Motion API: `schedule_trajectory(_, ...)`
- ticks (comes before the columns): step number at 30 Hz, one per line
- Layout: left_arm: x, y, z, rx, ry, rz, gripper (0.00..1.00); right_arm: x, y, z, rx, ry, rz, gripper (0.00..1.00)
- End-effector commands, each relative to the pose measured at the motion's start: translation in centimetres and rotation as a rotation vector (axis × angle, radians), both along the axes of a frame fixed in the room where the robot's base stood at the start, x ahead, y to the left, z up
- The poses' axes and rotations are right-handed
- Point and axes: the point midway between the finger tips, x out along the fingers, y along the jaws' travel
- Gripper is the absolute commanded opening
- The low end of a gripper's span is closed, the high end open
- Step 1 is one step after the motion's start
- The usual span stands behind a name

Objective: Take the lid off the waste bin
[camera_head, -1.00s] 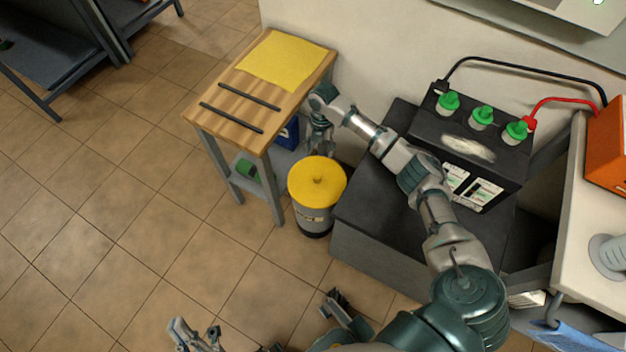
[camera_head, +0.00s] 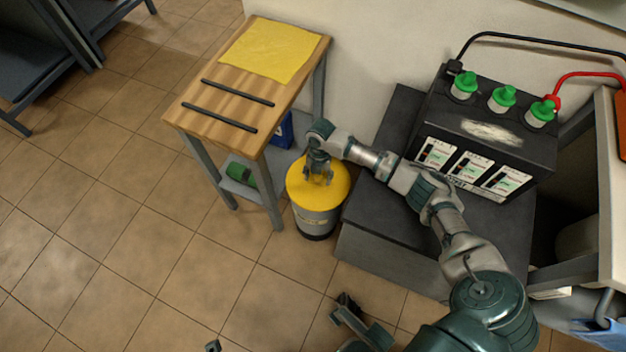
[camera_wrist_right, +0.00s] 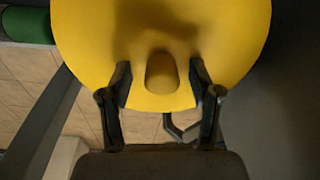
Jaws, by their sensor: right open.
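The waste bin (camera_head: 316,219) is a grey and white cylinder standing on the floor between the wooden table and the dark battery stand. Its yellow round lid (camera_head: 298,190) is on it, and the lid fills the upper part of the right wrist view (camera_wrist_right: 90,45). The lid's knob (camera_wrist_right: 161,72) shows between my right fingers. My right gripper (camera_head: 318,177) is over the lid, pointing down; in the wrist view its fingers (camera_wrist_right: 160,85) are apart, one on each side of the knob.
A wooden-topped table (camera_head: 225,105) with a yellow cloth (camera_head: 272,49) and two dark bars stands left of the bin. A black battery (camera_head: 490,135) with green caps sits on the dark stand (camera_head: 385,225) at right. Tiled floor (camera_head: 150,260) is open in front and left.

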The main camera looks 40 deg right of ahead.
Motion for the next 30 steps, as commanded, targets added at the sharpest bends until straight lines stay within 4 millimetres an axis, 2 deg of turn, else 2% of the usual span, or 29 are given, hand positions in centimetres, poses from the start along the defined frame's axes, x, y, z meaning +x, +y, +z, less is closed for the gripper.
schedule_trajectory(6, 0.0, 0.0, 0.2, -0.001, -0.002, -0.001, 0.00, 0.1, 0.0, 0.2, 0.000, -0.005, 0.000, 0.63)
schedule_trajectory(8, 0.3, 0.0, 0.0, 0.000, 0.001, -0.001, 0.00, 0.1, 0.0, 0.2, -0.001, -0.004, 0.000, 0.51)
schedule_trajectory(14, 0.3, 0.0, 0.0, -0.001, 0.002, -0.001, 0.00, 0.1, 0.1, 0.2, -0.002, -0.004, 0.000, 0.01)
schedule_trajectory(23, 0.3, 0.0, 0.2, -0.001, -0.002, -0.001, 0.00, 0.1, 0.1, 0.4, 0.002, -0.004, 0.002, 0.00)
schedule_trajectory(26, 0.0, 0.0, 1.2, -0.003, -0.018, 0.000, 0.00, 0.2, 0.1, 1.8, 0.001, -0.009, 0.001, 0.00)
schedule_trajectory(30, -1.9, 0.3, 1.6, -0.004, -0.001, -0.002, 0.00, 0.3, 0.1, 5.2, 0.001, -0.015, 0.000, 0.00)
